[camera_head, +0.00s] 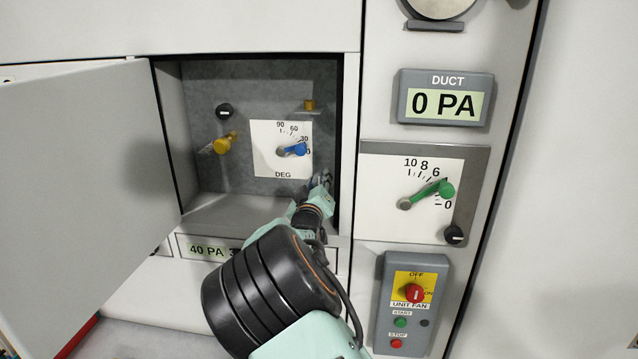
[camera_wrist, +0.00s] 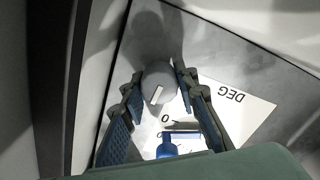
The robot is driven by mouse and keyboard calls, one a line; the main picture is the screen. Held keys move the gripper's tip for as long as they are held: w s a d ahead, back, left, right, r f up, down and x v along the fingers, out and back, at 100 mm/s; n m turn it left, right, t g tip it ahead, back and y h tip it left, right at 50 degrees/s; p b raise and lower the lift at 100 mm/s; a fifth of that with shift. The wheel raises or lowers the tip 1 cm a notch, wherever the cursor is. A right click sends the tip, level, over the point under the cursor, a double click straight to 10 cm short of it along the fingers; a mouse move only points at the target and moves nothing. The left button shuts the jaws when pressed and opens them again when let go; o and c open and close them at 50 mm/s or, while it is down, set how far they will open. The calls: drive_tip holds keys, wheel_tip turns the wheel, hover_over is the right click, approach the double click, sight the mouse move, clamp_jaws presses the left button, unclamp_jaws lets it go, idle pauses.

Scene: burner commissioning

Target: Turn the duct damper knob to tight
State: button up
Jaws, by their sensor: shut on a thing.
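A round grey knob (camera_wrist: 158,82) with a white mark sits on the back plate of the open compartment, beside the DEG dial (camera_head: 265,160). My gripper (camera_wrist: 159,72) is shut on this knob, one finger on each side. In the head view my gripper (camera_head: 322,183) is at the lower right of the dial, and it hides the knob. The dial has a blue handle (camera_head: 295,150) lying near 0, which also shows in the wrist view (camera_wrist: 167,148). No label shows that names the held knob.
The compartment door (camera_head: 80,160) stands open at left. A black knob (camera_head: 223,111) and yellow handle (camera_head: 224,144) are left of the dial. At right are the DUCT display (camera_head: 445,98) reading 0 PA, a green-handled dial (camera_head: 400,205), another black knob (camera_head: 454,234) and the fan switch box (camera_head: 410,300).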

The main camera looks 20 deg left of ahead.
drive_tip(key=m+b, duration=0.2)
drive_tip(key=m, duration=0.1)
drive_tip(key=m+b, duration=0.1)
drive_tip(key=b, duration=0.1)
drive_tip(key=shift+d+f+m, duration=0.1)
drive_tip(key=shift+f+m, duration=0.15)
drive_tip(key=shift+m, duration=0.15)
drive_tip(key=m+b, duration=0.3)
drive_tip(key=m, duration=0.1)
drive_tip(key=shift+b, duration=0.3)
drive_tip(key=m+b, duration=0.3)
drive_tip(key=m, duration=0.1)
drive_tip(key=shift+m, duration=0.4)
drive_tip(key=shift+r+m+b, duration=0.1)
drive_tip(key=shift+m+b, duration=1.25)
drive_tip(key=shift+m, duration=0.55)
drive_tip(key=o, duration=1.2)
drive_tip(key=shift+r, duration=0.1)
